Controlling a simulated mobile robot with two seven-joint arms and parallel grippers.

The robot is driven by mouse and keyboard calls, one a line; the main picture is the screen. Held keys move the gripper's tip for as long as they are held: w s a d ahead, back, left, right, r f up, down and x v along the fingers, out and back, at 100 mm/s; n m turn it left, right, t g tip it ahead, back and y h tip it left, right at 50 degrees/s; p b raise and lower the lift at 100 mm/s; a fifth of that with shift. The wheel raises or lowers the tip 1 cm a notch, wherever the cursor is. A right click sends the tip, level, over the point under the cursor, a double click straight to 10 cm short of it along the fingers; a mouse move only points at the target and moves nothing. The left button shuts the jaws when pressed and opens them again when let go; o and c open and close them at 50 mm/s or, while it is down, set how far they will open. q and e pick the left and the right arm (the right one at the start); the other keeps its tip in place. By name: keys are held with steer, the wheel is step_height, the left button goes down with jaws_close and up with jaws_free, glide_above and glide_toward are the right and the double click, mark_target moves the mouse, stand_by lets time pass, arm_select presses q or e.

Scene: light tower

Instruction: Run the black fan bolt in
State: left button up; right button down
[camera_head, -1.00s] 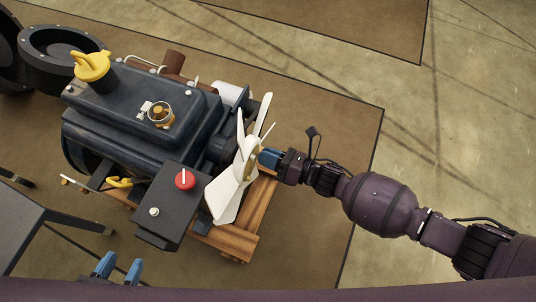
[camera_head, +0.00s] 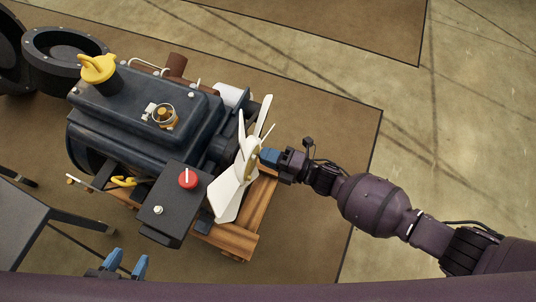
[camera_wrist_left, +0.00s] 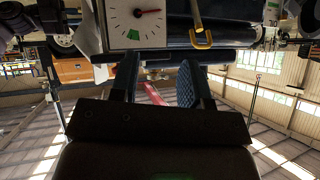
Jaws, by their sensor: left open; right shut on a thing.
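The white fan (camera_head: 240,170) sits on the front end of the dark blue engine (camera_head: 150,115). My right gripper (camera_head: 266,157) is at the fan's hub, reaching in from the right, with its blue fingers shut. The black fan bolt itself is hidden by the fingers and the hub. My left gripper (camera_head: 125,264) is low in the head view, open and empty, apart from the engine. In the left wrist view its two blue fingers (camera_wrist_left: 160,85) stand apart with nothing held between them.
A dark box with a red knob (camera_head: 187,178) stands beside the engine above the wooden stand (camera_head: 240,240). A yellow cap (camera_head: 98,68) tops the engine. The left wrist view shows a white dial (camera_wrist_left: 135,22) and a yellow hook-like handle (camera_wrist_left: 202,38). Floor at right is clear.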

steer(key=shift+s+d+f+m+b, duration=0.1)
steer(key=shift+s+m+b, duration=0.05)
steer(key=shift+m, duration=5.6)
steer(key=shift+s+a+f+m+b, duration=0.1)
steer(key=shift+s+m+b, duration=0.05)
steer(key=shift+m, duration=5.65)
steer(key=shift+s+d+m+b, duration=0.1)
steer(key=shift+s+m+b, duration=0.05)
steer(key=shift+m, duration=5.6)
steer(key=c, duration=1.1)
jaws_free()
steer(key=shift+r, duration=0.1)
steer(key=shift+c, duration=0.2)
